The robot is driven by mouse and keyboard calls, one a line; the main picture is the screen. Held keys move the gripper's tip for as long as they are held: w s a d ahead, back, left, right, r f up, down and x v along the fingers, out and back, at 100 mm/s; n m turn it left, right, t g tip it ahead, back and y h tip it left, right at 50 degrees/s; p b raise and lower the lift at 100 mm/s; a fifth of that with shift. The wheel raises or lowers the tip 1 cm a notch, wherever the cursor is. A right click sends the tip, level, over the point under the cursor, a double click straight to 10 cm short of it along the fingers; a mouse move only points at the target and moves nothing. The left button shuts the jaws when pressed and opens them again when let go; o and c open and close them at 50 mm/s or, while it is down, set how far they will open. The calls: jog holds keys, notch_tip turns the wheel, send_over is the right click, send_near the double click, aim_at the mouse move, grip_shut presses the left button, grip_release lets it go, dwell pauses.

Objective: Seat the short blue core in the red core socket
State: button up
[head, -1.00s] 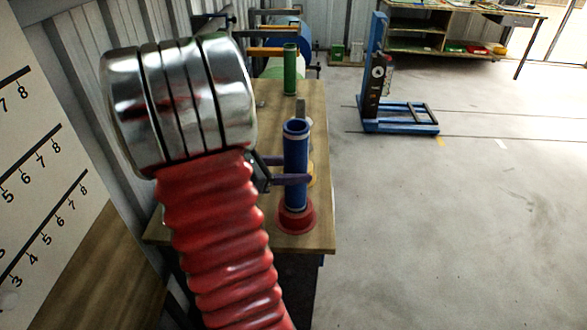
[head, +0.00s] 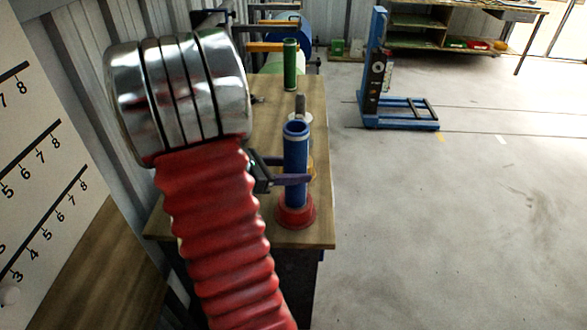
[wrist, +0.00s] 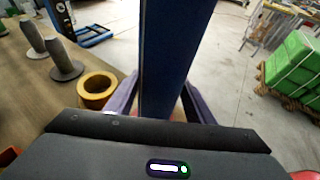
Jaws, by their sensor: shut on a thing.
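The short blue core (head: 296,150) stands upright in my gripper (head: 292,179), which is shut on it. In the head view the core's lower end meets the red core socket (head: 296,213) near the table's front right edge. The core looks upright and in line with the socket; how deep its lower end sits is hidden by the socket's rim. In the wrist view the blue core (wrist: 168,60) fills the middle between the purple fingers (wrist: 163,103), and the socket is mostly hidden behind the gripper.
A yellow ring-shaped socket (wrist: 97,88) and grey pegs on round bases (wrist: 64,60) stand close by on the wooden table (head: 240,222). A green core (head: 290,65) stands farther back. A blue stand (head: 385,90) is on the open floor to the right.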

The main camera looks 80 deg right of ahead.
jog(key=shift+f, duration=2.1)
dwell(0.3)
jog(key=o, duration=1.6)
jog(key=shift+c, duration=0.2)
jog(key=v, duration=1.3)
jog(key=shift+w+a+r, duration=0.2)
jog(key=shift+a, duration=0.05)
